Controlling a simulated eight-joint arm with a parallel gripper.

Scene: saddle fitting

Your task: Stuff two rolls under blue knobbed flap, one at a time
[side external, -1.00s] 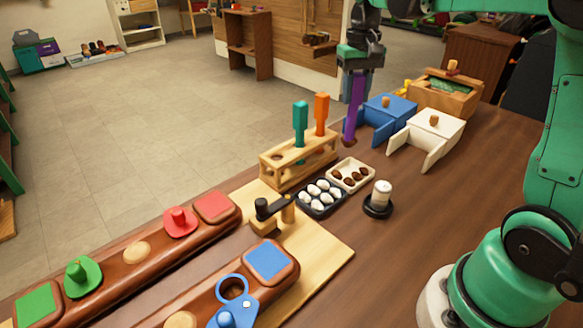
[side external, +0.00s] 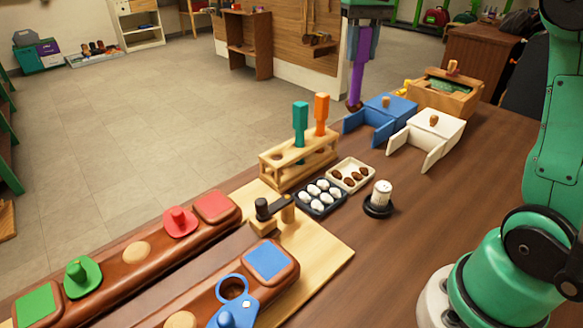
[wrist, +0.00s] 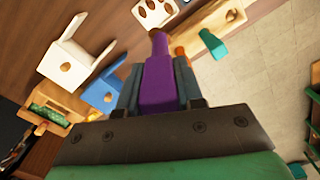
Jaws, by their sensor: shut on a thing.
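My gripper (side external: 361,50) is shut on a purple tool (side external: 359,76) with a brown tip, pointing down beside the far left of the blue box. The wrist view shows the purple tool (wrist: 158,80) between the fingers. The blue box (side external: 388,107) has a blue flap on top with a tan knob (side external: 385,102) and blue panels standing out in front. Whether anything lies under the flap is hidden. Several pale rolls (side external: 321,190) sit in a dark tray (side external: 341,202). Several brown pieces (side external: 351,179) lie in a cream tray (side external: 371,164). Which are the task's rolls is unclear.
A white knobbed box (side external: 436,131) stands right of the blue one, with a wooden box (side external: 445,97) behind. A wooden rack (side external: 285,172) holds a teal tool (side external: 300,120) and an orange tool (side external: 321,112). A white cylinder (side external: 382,192) stands on a black base. Right tabletop is clear.

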